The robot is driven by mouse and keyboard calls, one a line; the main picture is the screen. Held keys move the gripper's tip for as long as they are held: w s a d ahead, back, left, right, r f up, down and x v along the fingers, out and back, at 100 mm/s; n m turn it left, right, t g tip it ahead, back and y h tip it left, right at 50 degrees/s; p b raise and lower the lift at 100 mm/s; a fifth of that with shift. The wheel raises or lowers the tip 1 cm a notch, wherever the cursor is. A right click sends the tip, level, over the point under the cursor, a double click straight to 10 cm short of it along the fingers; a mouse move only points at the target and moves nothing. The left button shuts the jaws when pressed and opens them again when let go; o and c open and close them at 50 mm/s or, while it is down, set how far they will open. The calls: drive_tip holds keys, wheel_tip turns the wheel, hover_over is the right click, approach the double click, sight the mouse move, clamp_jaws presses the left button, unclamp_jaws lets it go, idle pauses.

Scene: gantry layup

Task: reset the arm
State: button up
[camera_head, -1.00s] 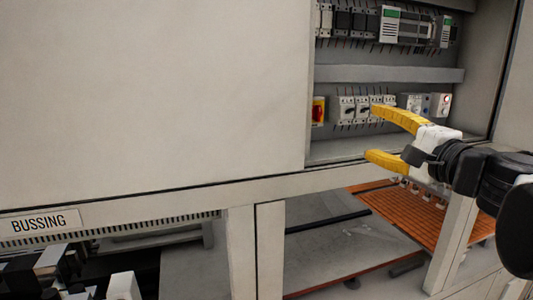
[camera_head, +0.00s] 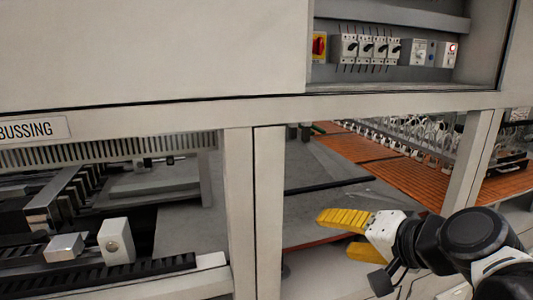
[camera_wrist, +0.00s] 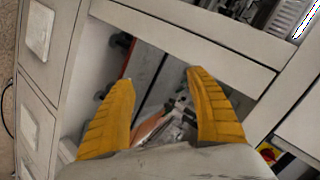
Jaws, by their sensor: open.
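My gripper (camera_head: 343,234) has yellow ribbed fingers and is at the lower right in the head view, in front of the machine's lower opening. In the wrist view my gripper (camera_wrist: 160,88) shows its two fingers spread apart with nothing between them. The arm comes in from the lower right in the head view. Both fingers show in the wrist view; in the head view they partly overlap.
A pale machine frame with upright posts (camera_head: 240,200) stands close to the gripper. A recessed panel holds a red-and-yellow switch (camera_head: 319,46) and several breakers (camera_head: 371,46). An orange perforated surface (camera_head: 400,172) lies inside. A BUSSING label (camera_head: 28,130) is at left.

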drive_tip(key=s+d+f+n+g+h+b, duration=0.1)
drive_tip(key=f+b, duration=0.4)
drive_tip(key=f, duration=0.5)
drive_tip(key=s+d+f+n+g+h+b, duration=0.1)
drive_tip(key=s+f+b, duration=0.4)
drive_tip(key=f, duration=0.6)
drive_tip(key=s+d+f+n+g+h+b, duration=0.1)
drive_tip(key=s+d+f+n+h+b, duration=0.2)
drive_tip(key=f, duration=0.8)
drive_tip(key=shift+s+n+g+b, duration=0.3)
drive_tip(key=shift+s+n+b, duration=0.3)
drive_tip(key=shift+s+b, duration=0.35)
